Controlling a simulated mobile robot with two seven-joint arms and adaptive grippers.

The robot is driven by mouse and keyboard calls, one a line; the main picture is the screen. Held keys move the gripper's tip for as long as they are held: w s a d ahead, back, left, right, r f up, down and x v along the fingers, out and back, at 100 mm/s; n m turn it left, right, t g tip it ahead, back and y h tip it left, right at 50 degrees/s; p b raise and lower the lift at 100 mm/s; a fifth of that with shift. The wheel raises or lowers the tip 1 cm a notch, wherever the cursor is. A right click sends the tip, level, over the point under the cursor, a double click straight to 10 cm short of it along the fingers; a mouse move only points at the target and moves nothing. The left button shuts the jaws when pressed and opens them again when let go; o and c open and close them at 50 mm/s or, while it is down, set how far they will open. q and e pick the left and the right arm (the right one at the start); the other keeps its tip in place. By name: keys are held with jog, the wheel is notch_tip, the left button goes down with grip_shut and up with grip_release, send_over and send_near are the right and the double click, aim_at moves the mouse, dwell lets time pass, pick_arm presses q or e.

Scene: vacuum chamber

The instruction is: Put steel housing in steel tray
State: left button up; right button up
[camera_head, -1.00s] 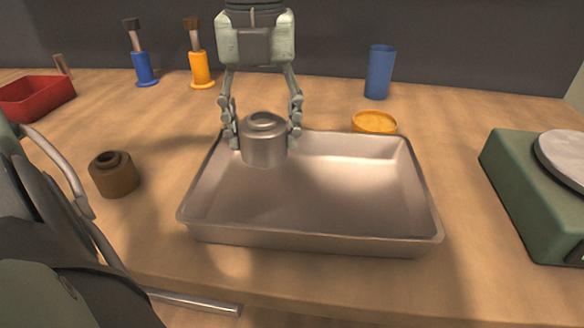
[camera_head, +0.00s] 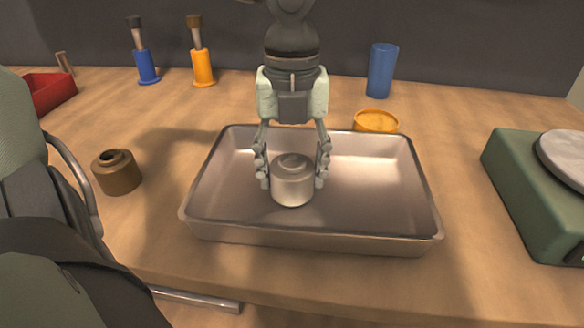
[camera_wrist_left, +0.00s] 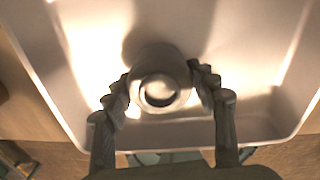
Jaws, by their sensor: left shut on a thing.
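The steel housing (camera_head: 293,184) is a short grey metal cylinder with a stepped top. My left gripper (camera_head: 292,172) is shut on it, one finger on each side, and holds it upright. The housing is over the inside of the steel tray (camera_head: 390,215), left of its middle; I cannot tell whether its base touches the tray floor. In the left wrist view the housing (camera_wrist_left: 160,88) sits between the fingertips (camera_wrist_left: 163,92), with the tray floor (camera_wrist_left: 250,45) around it. My right gripper is not in view.
A brown housing (camera_head: 116,172) stands left of the tray. A yellow round dish (camera_head: 376,121) and a blue cup (camera_head: 381,70) are behind it. A green scale (camera_head: 540,195) stands at right. A red bin (camera_head: 50,92) and blue (camera_head: 146,66) and yellow (camera_head: 202,67) holders are at back left.

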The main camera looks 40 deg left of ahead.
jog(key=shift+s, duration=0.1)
pick_arm(q)
jog(key=shift+f, duration=0.15)
jog(key=o, duration=1.6)
jog(key=shift+c, duration=0.2)
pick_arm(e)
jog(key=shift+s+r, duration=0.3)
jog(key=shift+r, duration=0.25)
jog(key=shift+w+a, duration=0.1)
pick_arm(q)
jog(key=shift+r, duration=0.25)
jog(key=shift+w+r, duration=0.1)
jog(key=shift+r, duration=0.3)
notch_tip(320, 180, up, 11)
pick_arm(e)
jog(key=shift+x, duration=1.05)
